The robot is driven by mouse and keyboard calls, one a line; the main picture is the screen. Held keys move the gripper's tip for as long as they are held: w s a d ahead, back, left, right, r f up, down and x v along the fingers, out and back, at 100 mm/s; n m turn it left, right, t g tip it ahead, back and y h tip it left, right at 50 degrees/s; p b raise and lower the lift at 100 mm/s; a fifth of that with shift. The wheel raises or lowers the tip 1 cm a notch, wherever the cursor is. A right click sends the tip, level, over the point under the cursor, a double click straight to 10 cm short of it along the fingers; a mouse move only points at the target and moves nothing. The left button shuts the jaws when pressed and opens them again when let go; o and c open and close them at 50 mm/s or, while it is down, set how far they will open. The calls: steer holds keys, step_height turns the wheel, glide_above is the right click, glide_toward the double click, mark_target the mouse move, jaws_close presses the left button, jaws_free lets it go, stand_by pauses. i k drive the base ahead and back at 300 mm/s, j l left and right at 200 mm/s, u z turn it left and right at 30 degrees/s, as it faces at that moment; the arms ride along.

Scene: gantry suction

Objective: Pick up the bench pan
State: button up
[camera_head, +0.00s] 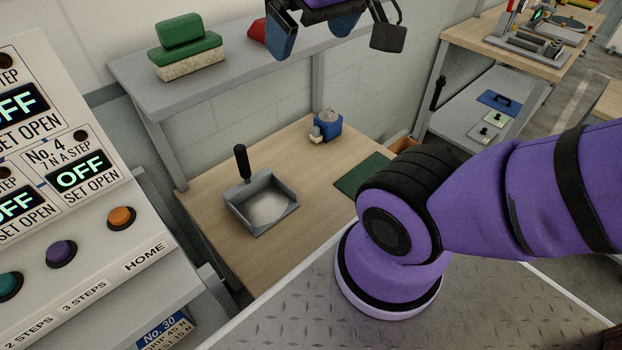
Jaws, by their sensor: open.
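The bench pan (262,203) is a grey, shallow, square-sided dustpan with an upright black handle (242,162) at its back left. It rests on the wooden bench top, with a pale patch on its floor. My gripper (335,40) is at the top edge of the view, partly cut off, with blue and dark fingers spread apart. It is empty as far as I can see, up at the height of the grey shelf, above and to the right of the pan, well apart from it.
A grey shelf (215,78) overhangs the back of the wooden bench (225,262), holding a green-and-cream brush (188,48) and a red object (258,30). A small blue device (327,126) and a green mat (363,174) lie right of the pan. A control panel (60,190) stands left.

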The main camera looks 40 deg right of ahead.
mark_target(262, 200)
steer(key=k+l+z, duration=0.2)
steer(key=z, duration=0.3)
steer(key=k+l+z, duration=0.35)
steer(key=z, duration=0.15)
steer(key=k+l+z, duration=0.2)
steer(key=l+z, duration=0.3)
steer(key=j+u, duration=0.1)
steer(key=u, duration=1.5)
steer(key=i+j, duration=0.2)
steer(key=j, duration=0.15)
steer(key=i+j, duration=0.2)
steer(key=j, duration=0.15)
steer(key=i+j, duration=0.25)
steer(key=i+z, duration=0.05)
steer(key=i, duration=0.05)
